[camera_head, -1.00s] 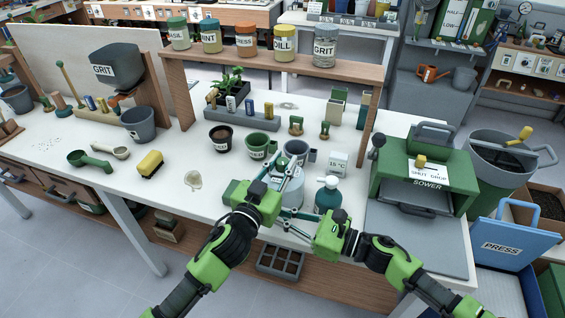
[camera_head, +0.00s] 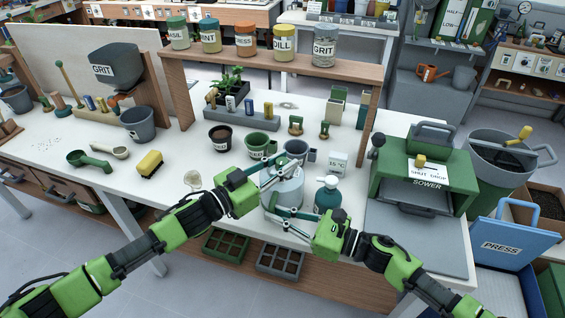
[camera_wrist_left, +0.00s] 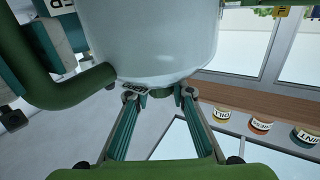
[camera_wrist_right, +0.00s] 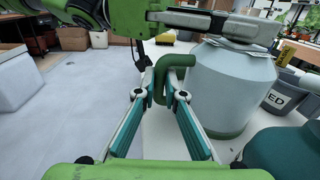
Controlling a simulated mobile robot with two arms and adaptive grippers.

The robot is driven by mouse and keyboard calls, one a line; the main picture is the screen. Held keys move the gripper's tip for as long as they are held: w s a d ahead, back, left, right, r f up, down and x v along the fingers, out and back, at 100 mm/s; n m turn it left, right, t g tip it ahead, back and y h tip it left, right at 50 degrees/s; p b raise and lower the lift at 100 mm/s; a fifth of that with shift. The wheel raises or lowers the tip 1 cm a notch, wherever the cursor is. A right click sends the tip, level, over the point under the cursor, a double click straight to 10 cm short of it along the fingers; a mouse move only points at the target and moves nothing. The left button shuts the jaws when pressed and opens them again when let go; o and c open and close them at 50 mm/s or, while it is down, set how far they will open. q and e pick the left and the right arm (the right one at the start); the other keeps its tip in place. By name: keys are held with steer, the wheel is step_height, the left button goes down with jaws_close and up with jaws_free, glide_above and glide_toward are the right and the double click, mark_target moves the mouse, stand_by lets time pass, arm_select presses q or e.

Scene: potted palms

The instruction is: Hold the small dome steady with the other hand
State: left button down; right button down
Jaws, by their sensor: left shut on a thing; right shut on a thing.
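The small dome (camera_head: 287,190) is a pale, cloudy, jar-shaped cover upright near the bench's front edge. The right wrist view shows its pale wall (camera_wrist_right: 232,85), a green rim at its base and a bent green side handle (camera_wrist_right: 180,61). It fills the top of the left wrist view (camera_wrist_left: 150,40). My left gripper (camera_head: 291,160) is over the dome's top and shut on it there; the exact grip spot is partly hidden by the fingers. My right gripper (camera_head: 275,212) is low at the dome's front and shut on the green handle; its fingertips (camera_wrist_right: 155,93) meet at the handle's end.
A teal pump bottle (camera_head: 327,196) stands close to the dome's right. A grey cup (camera_head: 296,150) and green pot (camera_head: 258,145) stand behind it. The green sower (camera_head: 425,175) is at right. Free bench lies left, around the yellow-topped brush (camera_head: 150,163).

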arm_select(q)
steer(key=shift+a, duration=0.15)
steer(key=c, duration=1.8)
jaws_free()
steer(key=shift+o, duration=0.2)
steer(key=v, duration=1.2)
arm_select(e)
steer(key=c, duration=2)
jaws_free()
steer(key=shift+d, duration=0.1)
